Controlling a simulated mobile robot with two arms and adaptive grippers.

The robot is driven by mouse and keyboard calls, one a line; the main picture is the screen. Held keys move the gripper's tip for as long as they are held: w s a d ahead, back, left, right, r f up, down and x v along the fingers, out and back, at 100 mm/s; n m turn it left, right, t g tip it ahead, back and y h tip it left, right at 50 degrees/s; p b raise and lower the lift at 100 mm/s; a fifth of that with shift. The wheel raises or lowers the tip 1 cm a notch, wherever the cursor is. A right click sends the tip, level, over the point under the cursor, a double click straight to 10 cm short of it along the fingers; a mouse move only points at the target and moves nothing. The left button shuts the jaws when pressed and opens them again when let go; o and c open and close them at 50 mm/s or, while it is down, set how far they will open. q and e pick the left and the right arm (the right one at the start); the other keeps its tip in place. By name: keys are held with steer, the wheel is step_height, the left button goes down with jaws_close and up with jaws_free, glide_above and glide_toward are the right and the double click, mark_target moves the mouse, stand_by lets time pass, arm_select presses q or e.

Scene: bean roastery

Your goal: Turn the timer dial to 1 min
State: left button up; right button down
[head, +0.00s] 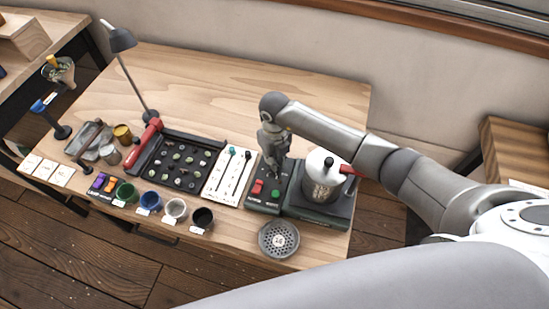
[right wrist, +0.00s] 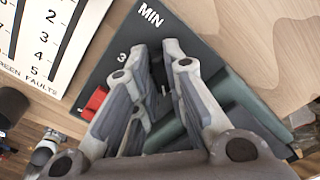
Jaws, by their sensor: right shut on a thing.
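The dark timer panel (head: 265,203) stands near the front right of the table, with a red button (head: 257,187) and a green button (head: 275,193) at its front. My right gripper (head: 275,172) reaches down onto the panel behind these buttons. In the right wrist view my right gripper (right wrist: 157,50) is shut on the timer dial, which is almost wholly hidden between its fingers. The panel (right wrist: 122,38) shows "MIN" and a "3" beside the fingers there; other marks and the dial's pointer are hidden. My left gripper is not in view.
A white pot (head: 322,180) with a red handle stands on a dark base right of the panel. A white card with sliders (head: 228,175) is close on the left. A round grille (head: 279,239) sits at the front edge. The table's back is clear.

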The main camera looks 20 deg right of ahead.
steer(key=m, duration=0.6)
steer(key=shift+d, duration=0.15)
stand_by(0.4)
steer(key=c, duration=1.5)
jaws_free()
step_height(320, 180, up, 12)
